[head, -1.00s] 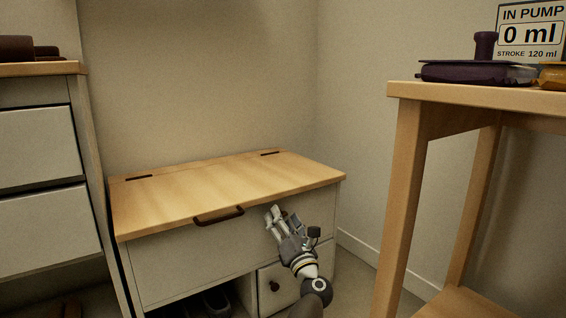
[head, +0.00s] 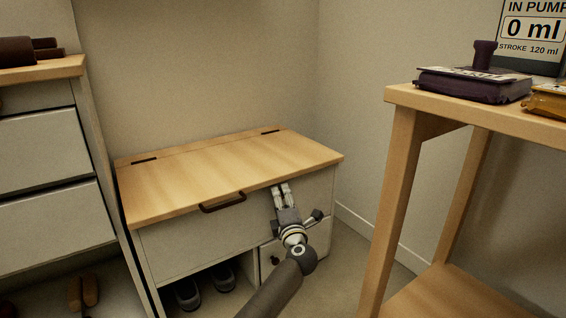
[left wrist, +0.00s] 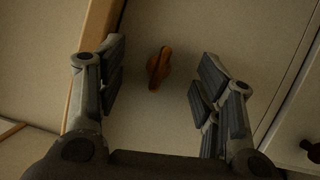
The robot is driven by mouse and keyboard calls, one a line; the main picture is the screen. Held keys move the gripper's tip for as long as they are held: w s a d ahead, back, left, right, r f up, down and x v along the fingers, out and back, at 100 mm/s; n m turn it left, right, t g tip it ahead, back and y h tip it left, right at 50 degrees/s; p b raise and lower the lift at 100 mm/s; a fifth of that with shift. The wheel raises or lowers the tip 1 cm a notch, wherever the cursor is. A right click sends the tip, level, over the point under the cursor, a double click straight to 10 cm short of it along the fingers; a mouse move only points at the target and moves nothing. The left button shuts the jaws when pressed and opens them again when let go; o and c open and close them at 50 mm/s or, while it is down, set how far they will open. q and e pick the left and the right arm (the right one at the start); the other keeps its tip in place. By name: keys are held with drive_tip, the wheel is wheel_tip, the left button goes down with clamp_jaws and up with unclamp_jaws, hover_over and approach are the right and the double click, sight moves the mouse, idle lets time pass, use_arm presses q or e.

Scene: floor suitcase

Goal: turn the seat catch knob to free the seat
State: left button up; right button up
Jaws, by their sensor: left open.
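The seat catch knob (left wrist: 159,68) is a small brown-orange turn knob on the bench's pale front panel, seen in the left wrist view. My left gripper (left wrist: 160,80) is open, with one finger on each side of the knob and a gap to both. In the head view my left gripper (head: 282,188) is at the right part of the bench front, just below the seat's edge, and the knob is hidden there. The wooden seat (head: 220,172) lies closed on the bench, with a dark handle (head: 222,202) at its front edge. My right gripper is not in view.
A small drawer with a dark knob (head: 275,261) is below my left gripper. Dark shoes (head: 205,286) stand in the open space under the bench. A wooden table (head: 400,98) stands at right, a drawer cabinet (head: 50,142) at left.

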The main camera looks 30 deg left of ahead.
use_arm(q)
drive_tip(key=s+d+m+p, duration=0.2)
drive_tip(key=s+d+p, duration=0.4)
drive_tip(key=s+d, duration=0.2)
drive_tip(key=s+d+r+t+y+p, duration=0.1)
drive_tip(key=s+r, duration=0.3)
drive_tip(key=r, duration=0.4)
drive_tip(key=s+d+r+m+t+y+p, duration=0.1)
drive_tip(key=s+d+r+t+y+p, duration=0.1)
drive_tip(key=s+r, duration=0.3)
drive_tip(key=s+d+r+m+t+y+p, duration=0.1)
drive_tip(key=s+d+r+t+y+p, duration=0.1)
drive_tip(key=r, duration=0.9)
drive_tip(key=shift+s+d+r+t+p, duration=0.25)
drive_tip(key=shift+s+d+t+p, duration=0.25)
drive_tip(key=shift+s+d+p, duration=0.7)
drive_tip(key=shift+s+a+b, duration=0.2)
drive_tip(key=shift+s+b, duration=0.1)
drive_tip(key=shift+b, duration=0.1)
